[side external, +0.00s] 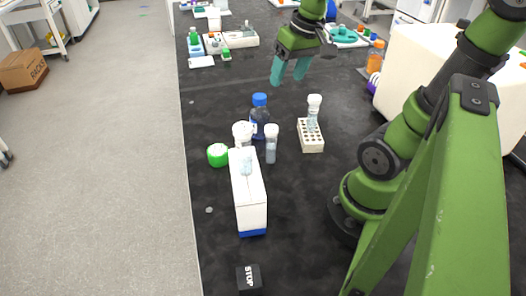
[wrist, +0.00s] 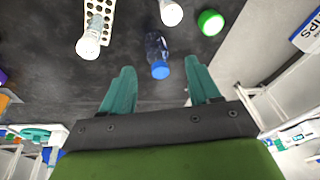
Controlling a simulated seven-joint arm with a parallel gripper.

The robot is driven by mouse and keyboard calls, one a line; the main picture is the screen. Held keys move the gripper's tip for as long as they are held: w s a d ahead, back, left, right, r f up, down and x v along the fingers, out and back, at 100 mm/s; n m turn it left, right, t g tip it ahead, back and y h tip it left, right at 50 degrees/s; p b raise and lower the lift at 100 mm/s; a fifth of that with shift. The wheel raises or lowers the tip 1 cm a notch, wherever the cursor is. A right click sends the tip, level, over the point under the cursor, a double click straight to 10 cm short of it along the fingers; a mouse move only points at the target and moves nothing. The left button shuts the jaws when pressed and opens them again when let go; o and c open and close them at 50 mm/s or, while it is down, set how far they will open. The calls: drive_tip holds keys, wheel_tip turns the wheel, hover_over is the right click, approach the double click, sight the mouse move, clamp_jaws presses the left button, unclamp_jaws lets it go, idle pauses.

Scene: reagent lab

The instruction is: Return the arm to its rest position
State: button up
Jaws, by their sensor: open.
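My gripper (side external: 289,72) hangs over the far part of the black bench in the side external view. Its teal fingers are apart with nothing between them. In the wrist view my gripper (wrist: 160,93) also shows open and empty. A blue-capped bottle (wrist: 158,52) lies ahead of the fingertips in that view and is apart from them. In the side external view the blue-capped bottle (side external: 259,124) stands on the bench, nearer the camera than my gripper.
A white box (side external: 250,205), a green cap (side external: 218,154), a capped tube (side external: 271,150) and a tube rack (side external: 311,143) holding a tube (side external: 314,107) stand mid-bench. A white tray (side external: 232,43) lies behind. A large white machine (side external: 425,75) is at right.

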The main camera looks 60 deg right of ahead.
drive_tip(key=s+a+r+n+t+y, duration=0.15)
drive_tip(key=a+t, duration=0.25)
drive_tip(key=a, duration=1)
drive_tip(key=m+g+h, duration=0.1)
drive_tip(key=m+g, duration=0.2)
drive_tip(key=g, duration=0.4)
approach(311, 97)
drive_tip(key=shift+s+d+f+n, duration=0.2)
drive_tip(key=shift+s+f+n, duration=0.05)
drive_tip(key=shift+s+f, duration=0.15)
wheel_tip(311, 97, down, 12)
wheel_tip(311, 97, up, 8)
drive_tip(key=shift+r, duration=0.15)
drive_tip(key=f, duration=0.1)
drive_tip(key=w+f, duration=0.1)
drive_tip(key=shift+a+f, duration=0.25)
drive_tip(key=shift+f, duration=0.1)
drive_tip(key=shift+w+a+f, duration=0.1)
drive_tip(key=shift+w+f, duration=0.25)
drive_tip(key=shift+f, duration=0.35)
drive_tip(key=shift+r, duration=0.1)
